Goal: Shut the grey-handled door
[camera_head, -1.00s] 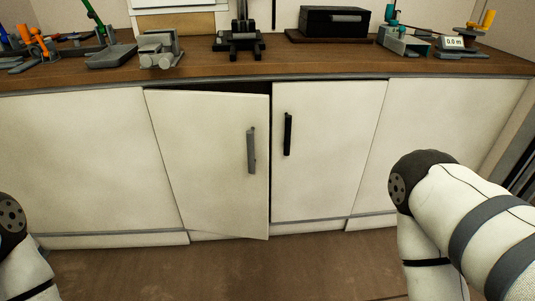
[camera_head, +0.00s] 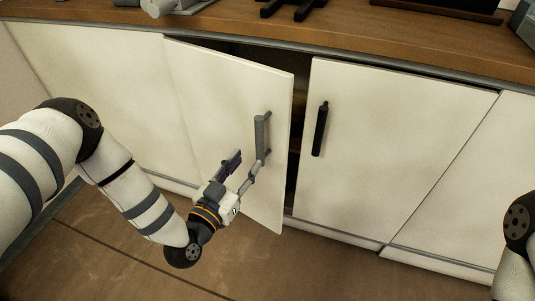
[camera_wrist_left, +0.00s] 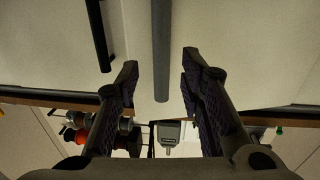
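The grey-handled door (camera_head: 220,95) is a white cupboard door standing ajar, with a dark gap along its right edge. Its grey bar handle (camera_head: 260,135) is upright near that edge. My left gripper (camera_head: 247,162) is open in front of the door, at the lower part of the handle. In the left wrist view the grey handle (camera_wrist_left: 161,45) shows between the two spread fingers (camera_wrist_left: 160,65), with clear space on both sides. I cannot tell whether the handle is within the fingers' depth. My right gripper is out of view.
A neighbouring white door (camera_head: 390,150) with a black handle (camera_head: 320,128) is to the right. The wooden countertop (camera_head: 340,40) runs above, with several items at its back. The brown floor (camera_head: 110,245) in front looks clear.

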